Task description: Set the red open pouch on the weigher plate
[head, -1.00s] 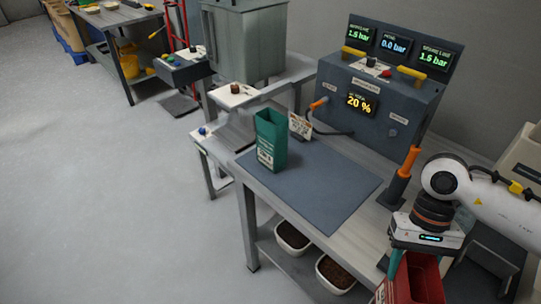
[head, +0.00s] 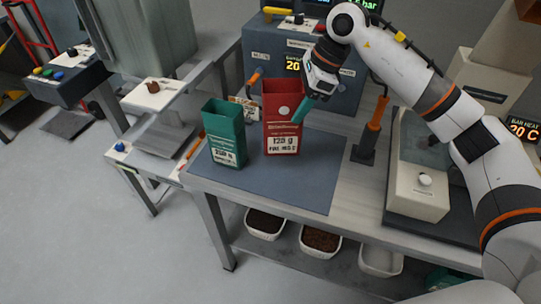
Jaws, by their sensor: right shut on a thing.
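My right gripper (head: 303,108) is shut on the red open pouch (head: 282,130) at its upper right edge. A bare metal plate (head: 165,139), which looks like the weigher plate, lies farther left under the hopper (head: 160,45). My left gripper is not in view.
A grey console (head: 262,75) stands behind the pouches. An orange-handled lever (head: 375,125) and a beige bar heater (head: 420,180) stand to the right. Bins of brown material (head: 265,223) sit on the shelf below. The mat's front right is clear.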

